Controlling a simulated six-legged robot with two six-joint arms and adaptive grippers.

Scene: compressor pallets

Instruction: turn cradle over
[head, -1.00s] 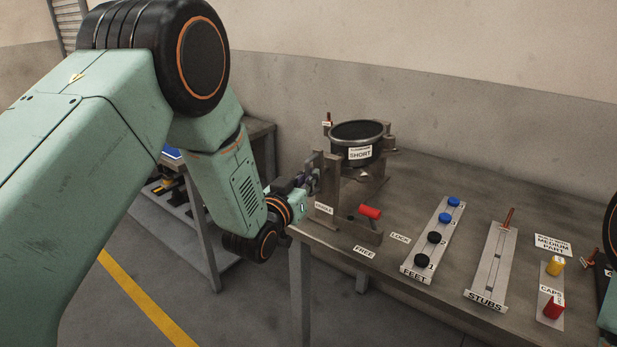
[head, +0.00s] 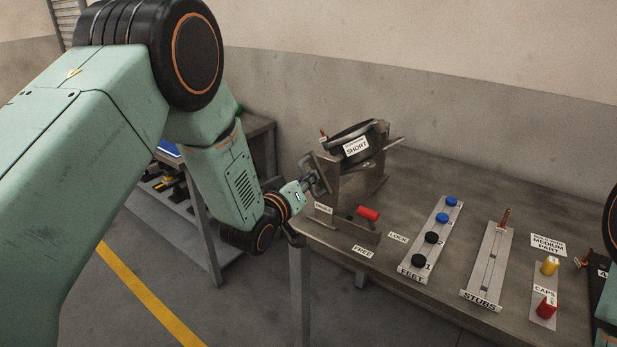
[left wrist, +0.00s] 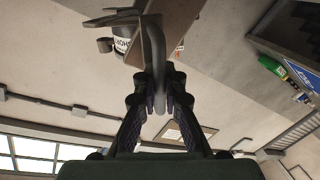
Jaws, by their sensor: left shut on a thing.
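The cradle (head: 362,185) stands at the left end of the workbench. It carries a black round compressor part (head: 352,143) with a SHORT label, and this upper part is tilted. My left gripper (head: 312,182) is at the cradle's left side, shut on a grey bar handle. In the left wrist view the gripper (left wrist: 160,105) closes around this handle (left wrist: 156,60), with part of the tilted cradle above. My right gripper is not visible.
On the bench (head: 465,200) to the right are the FEET strip (head: 432,245) with black and blue feet, the STUBS strip (head: 489,265) and the CAPS strip (head: 545,295) with yellow and red caps. A second table (head: 255,130) stands behind my left arm.

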